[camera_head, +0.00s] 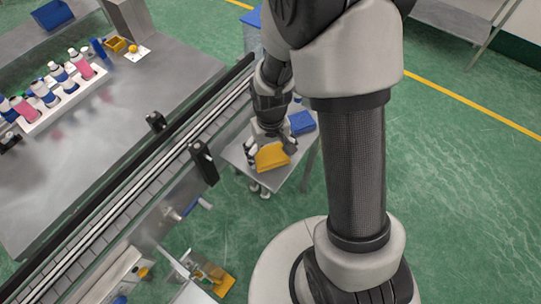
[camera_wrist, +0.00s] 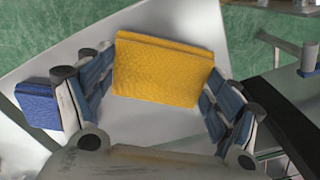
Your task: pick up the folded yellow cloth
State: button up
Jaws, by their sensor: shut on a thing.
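The folded yellow cloth (camera_head: 272,157) is at the small grey side table (camera_head: 238,152), below my gripper (camera_head: 268,149) in the head view. In the wrist view the yellow cloth (camera_wrist: 165,70) sits between the two fingers of my gripper (camera_wrist: 160,88). The fingers touch its left and right edges, and my gripper is shut on it. I cannot tell whether the cloth rests on the table top or is slightly above it.
A folded blue cloth (camera_head: 302,122) lies on the same table; it also shows in the wrist view (camera_wrist: 38,103). A conveyor (camera_head: 130,185) runs along the table's left side. A steel bench (camera_head: 120,110) holds a rack of bottles (camera_head: 55,95). Green floor is clear at right.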

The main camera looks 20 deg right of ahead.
aim_at(270, 156)
jog(key=shift+c, duration=0.7)
jog(key=shift+r, duration=0.55)
notch_tip(270, 156, up, 19)
jog(key=p, duration=0.6)
